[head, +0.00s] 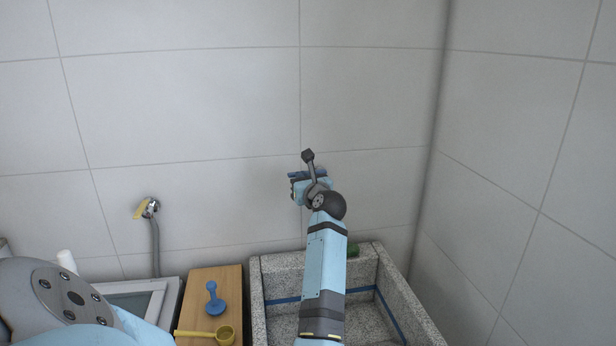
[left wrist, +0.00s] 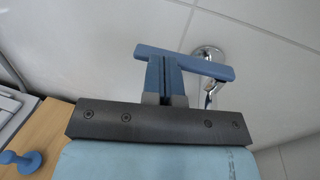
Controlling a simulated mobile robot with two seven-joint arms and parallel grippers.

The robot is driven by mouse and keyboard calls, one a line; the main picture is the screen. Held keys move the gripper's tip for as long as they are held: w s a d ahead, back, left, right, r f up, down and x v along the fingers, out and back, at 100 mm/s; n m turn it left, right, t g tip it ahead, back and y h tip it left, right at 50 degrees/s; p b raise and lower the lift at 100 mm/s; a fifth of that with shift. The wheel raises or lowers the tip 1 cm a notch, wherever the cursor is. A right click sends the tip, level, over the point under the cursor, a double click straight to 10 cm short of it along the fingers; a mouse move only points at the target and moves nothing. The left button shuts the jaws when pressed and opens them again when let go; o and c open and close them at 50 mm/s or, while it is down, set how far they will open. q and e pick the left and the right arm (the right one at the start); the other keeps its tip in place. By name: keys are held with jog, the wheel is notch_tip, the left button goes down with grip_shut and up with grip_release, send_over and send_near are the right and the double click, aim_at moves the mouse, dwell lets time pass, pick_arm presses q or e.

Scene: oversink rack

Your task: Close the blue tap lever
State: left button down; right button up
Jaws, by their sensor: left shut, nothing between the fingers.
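The blue tap lever (left wrist: 212,70) is a flat bar in front of a round chrome wall fitting (left wrist: 208,52) in the left wrist view. It lies crosswise just beyond my left gripper (left wrist: 165,68), whose blue-grey fingers are shut with nothing between them. The fingertips overlap the bar in the picture; I cannot tell whether they touch it. In the head view the lever (head: 294,174) is a small dark blue strip by the back wall, partly covered by my left wrist. My left fingers are mostly hidden there. My right gripper is not in view.
A wooden board (head: 200,290) holds a blue knobbed object (head: 214,300) and a yellow scoop (head: 224,335). A speckled stone basin (head: 258,300) lies below my arm; a side wall rises at right.

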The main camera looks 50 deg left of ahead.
pick_arm(q)
jog(key=shift+a, duration=0.35)
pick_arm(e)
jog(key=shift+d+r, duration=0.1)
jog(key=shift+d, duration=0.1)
pick_arm(q)
jog(key=shift+d, duration=0.1)
